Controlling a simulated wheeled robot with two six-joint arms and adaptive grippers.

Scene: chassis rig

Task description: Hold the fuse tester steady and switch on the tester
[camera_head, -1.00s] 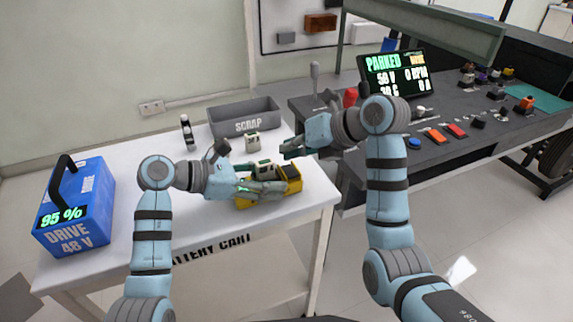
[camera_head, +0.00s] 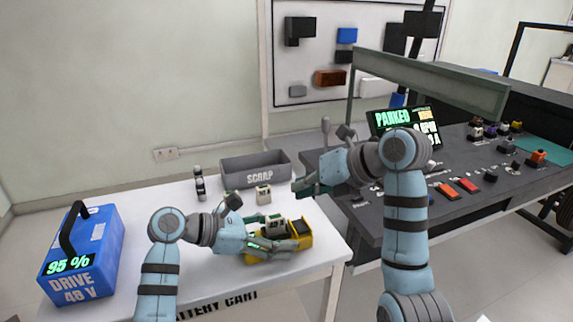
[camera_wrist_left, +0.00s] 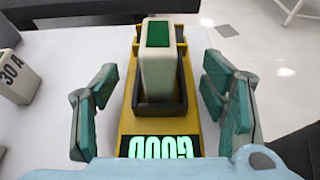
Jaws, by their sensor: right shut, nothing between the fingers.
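The yellow fuse tester (camera_head: 306,236) lies on the white cart near its right edge. In the left wrist view the tester (camera_wrist_left: 126,118) has a pale fuse with a green top (camera_wrist_left: 158,62) standing in its dark socket. Its display (camera_wrist_left: 160,146) is lit and reads GOOD, upside down there. My left gripper (camera_head: 280,240) is over the tester; in the wrist view its fingers (camera_wrist_left: 160,80) stand on either side with gaps, open. My right gripper (camera_head: 303,188) is shut and empty, in the air beyond the tester, near the scrap bin. The tester's switch cannot be made out.
A grey scrap bin (camera_head: 240,171) stands at the back of the cart (camera_head: 130,225). A small bottle (camera_head: 199,185) and blue battery (camera_head: 85,255) stand left.

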